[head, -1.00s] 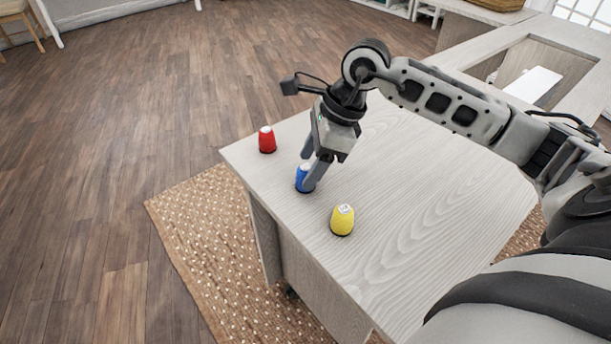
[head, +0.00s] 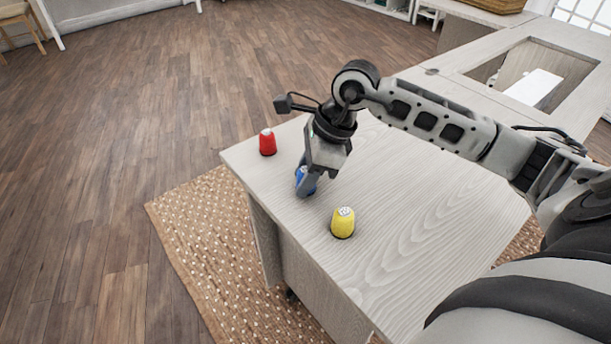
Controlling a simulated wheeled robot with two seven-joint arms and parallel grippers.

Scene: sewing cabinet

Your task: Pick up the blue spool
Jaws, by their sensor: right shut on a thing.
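The blue spool (head: 306,177) is near the left edge of the pale wooden cabinet top, between a red spool and a yellow spool. My right gripper (head: 307,184) comes down from above and is shut on the blue spool, its fingers covering much of it. I cannot tell whether the spool's base touches the tabletop. My left gripper is out of the picture.
The red spool (head: 267,142) stands behind and to the left, and the yellow spool (head: 342,222) stands in front and to the right, both upright. The cabinet top (head: 420,225) is bare to the right. A rectangular opening (head: 530,72) shows at the far right.

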